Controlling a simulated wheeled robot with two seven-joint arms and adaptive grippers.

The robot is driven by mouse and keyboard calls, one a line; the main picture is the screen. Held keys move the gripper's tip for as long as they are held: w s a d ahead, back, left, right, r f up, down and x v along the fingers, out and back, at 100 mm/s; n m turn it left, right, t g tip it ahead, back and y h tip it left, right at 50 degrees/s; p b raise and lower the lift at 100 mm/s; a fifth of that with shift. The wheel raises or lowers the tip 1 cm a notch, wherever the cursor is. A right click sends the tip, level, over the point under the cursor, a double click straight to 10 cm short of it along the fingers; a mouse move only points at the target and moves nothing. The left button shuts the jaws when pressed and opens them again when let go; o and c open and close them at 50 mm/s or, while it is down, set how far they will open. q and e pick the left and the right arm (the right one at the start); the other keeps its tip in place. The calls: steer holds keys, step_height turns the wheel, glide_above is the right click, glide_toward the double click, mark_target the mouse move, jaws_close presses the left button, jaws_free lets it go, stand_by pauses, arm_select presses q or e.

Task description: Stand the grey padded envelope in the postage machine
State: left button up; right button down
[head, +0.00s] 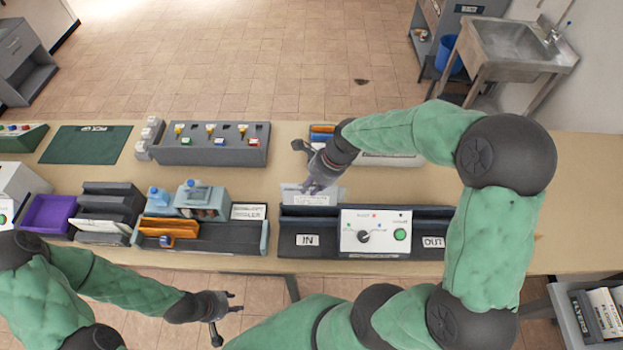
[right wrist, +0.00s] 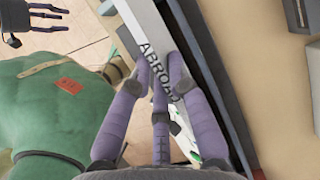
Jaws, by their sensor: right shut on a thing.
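The postage machine (head: 425,222) stands at the front of the table. It is a long dark trough with IN and OUT labels and a white dial panel. My right gripper (head: 313,186) is over its left, IN end, shut on the pale grey padded envelope (head: 292,195). In the right wrist view my fingers (right wrist: 160,85) close on a pale piece lettered ABROAD (right wrist: 143,40), beside a long dark wall. The envelope's lower edge is hidden, so I cannot tell whether it is inside the trough. My left gripper (head: 222,306) is open and empty, in front of the table.
Left of the machine stands a grey tray unit (head: 230,238) with an orange item and blue-topped bottles. Further left are a dark sorter (head: 108,200) and a purple bin (head: 48,214). The table's right end is clear.

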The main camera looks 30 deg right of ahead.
mark_target(306, 205)
steer(key=shift+w+d+f, duration=0.1)
steer(key=shift+w+f, duration=0.1)
steer(key=shift+f, duration=0.15)
steer(key=shift+s+f+b, duration=0.1)
steer(key=shift+f+b, duration=0.75)
steer(key=shift+b, duration=0.3)
steer(key=shift+f+b, duration=0.9)
steer(key=shift+b, duration=0.1)
steer(key=shift+f+p, duration=0.1)
steer(key=shift+p, duration=0.2)
steer(key=shift+f, duration=0.2)
steer(key=shift+f+b, duration=0.9)
steer(key=shift+f, duration=0.45)
